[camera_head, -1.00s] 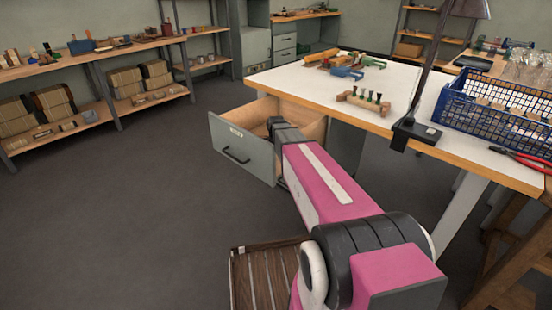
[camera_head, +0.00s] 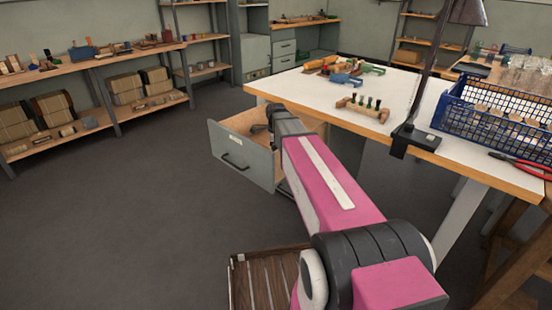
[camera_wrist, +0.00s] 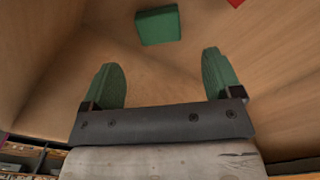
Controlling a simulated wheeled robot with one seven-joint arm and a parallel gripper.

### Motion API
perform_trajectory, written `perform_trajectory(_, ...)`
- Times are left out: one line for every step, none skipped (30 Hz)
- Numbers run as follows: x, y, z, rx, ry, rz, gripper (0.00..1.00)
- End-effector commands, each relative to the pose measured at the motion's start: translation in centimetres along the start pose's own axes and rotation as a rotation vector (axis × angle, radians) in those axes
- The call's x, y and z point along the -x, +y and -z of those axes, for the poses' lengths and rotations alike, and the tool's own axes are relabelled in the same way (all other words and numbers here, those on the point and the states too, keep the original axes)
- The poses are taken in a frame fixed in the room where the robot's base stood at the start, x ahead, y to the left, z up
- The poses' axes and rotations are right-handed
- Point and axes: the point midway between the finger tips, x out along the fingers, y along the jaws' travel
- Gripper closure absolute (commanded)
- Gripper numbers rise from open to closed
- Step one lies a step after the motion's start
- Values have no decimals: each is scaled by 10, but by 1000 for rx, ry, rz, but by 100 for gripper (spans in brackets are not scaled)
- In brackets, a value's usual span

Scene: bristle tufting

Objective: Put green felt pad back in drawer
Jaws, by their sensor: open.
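The green felt pad (camera_wrist: 158,25) lies on the wooden floor of the open drawer (camera_head: 243,155), seen at the top middle of the wrist view. My gripper (camera_wrist: 162,62) is open and empty, with its two green fingers spread wide. The pad lies beyond the fingertips, apart from them and roughly in line with the gap between them. In the head view, my wrist hangs over the drawer, and my arm hides part of its inside. The pad does not show there.
The workbench (camera_head: 310,87) stands over the drawer, with a wooden block of tufts (camera_head: 363,107), a lamp base (camera_head: 416,136) and a blue crate (camera_head: 490,120) on it. A red thing (camera_wrist: 235,2) shows at the wrist view's top edge. The floor left of the drawer is clear.

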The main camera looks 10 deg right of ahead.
Motion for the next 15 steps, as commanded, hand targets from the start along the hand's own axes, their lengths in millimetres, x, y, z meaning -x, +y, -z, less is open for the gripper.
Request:
perform_trajectory(8,0,0,0,-1,2,16)
perform_trajectory(12,0,0,0,-1,2,16)
perform_trajectory(17,0,0,0,-1,2,16)
perform_trajectory(20,0,0,0,-1,1,16)
perform_trajectory(23,0,0,0,-1,1,16)
perform_trajectory(26,0,0,0,-1,1,16)
perform_trajectory(28,0,0,0,-1,2,16)
perform_trajectory(30,0,0,0,-1,2,16)
perform_trajectory(32,0,0,0,-1,2,16)
perform_trajectory(33,0,0,0,-1,1,16)
perform_trajectory(34,0,0,0,-1,1,16)
perform_trajectory(35,0,0,0,-1,1,16)
perform_trajectory(35,0,0,0,-1,1,16)
perform_trajectory(35,0,0,0,-1,1,16)
perform_trajectory(35,0,0,0,-1,1,16)
